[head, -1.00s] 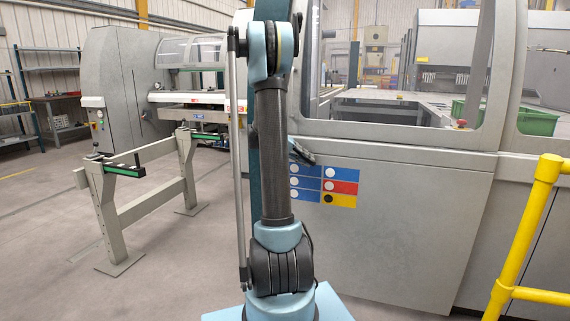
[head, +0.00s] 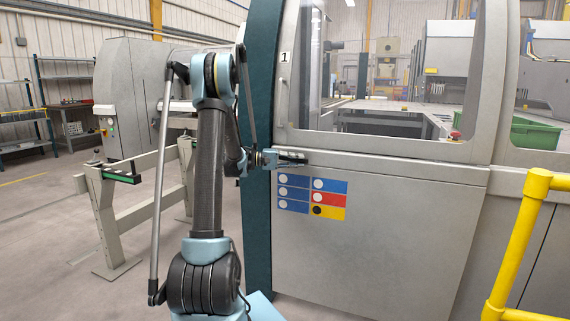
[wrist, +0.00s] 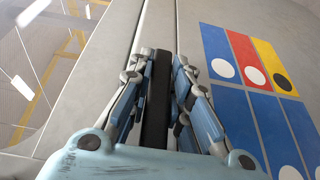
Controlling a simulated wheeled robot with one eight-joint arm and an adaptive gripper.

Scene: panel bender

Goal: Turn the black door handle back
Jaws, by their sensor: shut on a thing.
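The black door handle (wrist: 156,100) shows in the wrist view as a dark upright bar between the fingers of my gripper (wrist: 157,90). The fingers lie close along both sides of it, shut on it. In the head view my gripper (head: 285,158) reaches the grey machine door (head: 390,235) just below its window, at the door's left side. There the gripper lies about level, pointing right. The fingers hide most of the handle in the head view.
Blue, red and yellow labels (head: 312,195) sit on the door just below the gripper. A dark teal post (head: 259,200) stands left of the door. A yellow rail (head: 520,235) stands at the right. A grey stand (head: 110,215) is at the left, with open floor around it.

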